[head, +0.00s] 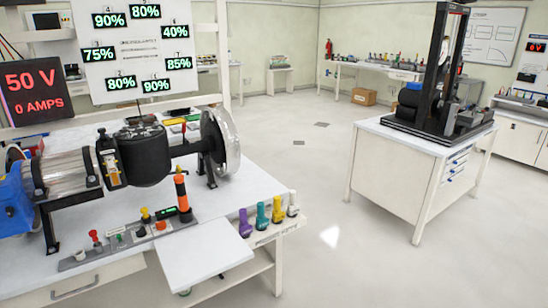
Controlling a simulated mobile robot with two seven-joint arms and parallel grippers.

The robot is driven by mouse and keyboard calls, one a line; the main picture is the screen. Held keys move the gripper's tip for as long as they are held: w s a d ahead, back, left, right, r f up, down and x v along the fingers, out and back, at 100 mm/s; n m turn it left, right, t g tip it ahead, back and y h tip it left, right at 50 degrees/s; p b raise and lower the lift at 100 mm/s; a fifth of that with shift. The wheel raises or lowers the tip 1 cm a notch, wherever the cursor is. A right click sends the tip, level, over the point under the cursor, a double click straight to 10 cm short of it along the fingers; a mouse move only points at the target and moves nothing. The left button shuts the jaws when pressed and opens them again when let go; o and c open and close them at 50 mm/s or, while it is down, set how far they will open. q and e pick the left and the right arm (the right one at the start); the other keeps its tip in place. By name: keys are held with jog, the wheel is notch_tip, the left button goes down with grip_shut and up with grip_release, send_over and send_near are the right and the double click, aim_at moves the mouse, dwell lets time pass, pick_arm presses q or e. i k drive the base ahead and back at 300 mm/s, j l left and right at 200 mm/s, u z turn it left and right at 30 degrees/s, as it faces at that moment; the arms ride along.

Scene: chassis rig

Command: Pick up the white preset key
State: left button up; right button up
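The white preset key (293,204) stands upright at the right end of a row of coloured keys along the right edge of the near bench. An orange-yellow key (278,211) stands just left of it, then a teal key (262,216) and a purple key (245,223). Neither of my grippers is in view.
The near bench (215,240) carries a rig with a black motor (145,155) and a metal disc (222,140). An orange-and-black post (182,195) stands left of the keys. A white cabinet (395,175) stands at right. Open floor (320,190) lies between.

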aim_at(292, 209)
jog(key=i+l, duration=0.25)
jog(key=l, duration=0.15)
jog(key=i+l, duration=0.25)
jog(key=l, duration=0.15)
jog(key=i+l, duration=0.3)
jog(key=l, duration=0.15)
jog(key=i+l, duration=0.25)
jog(key=l, duration=0.15)
jog(key=i+l, duration=0.25)
jog(key=l, duration=0.15)
jog(key=i, duration=0.65)
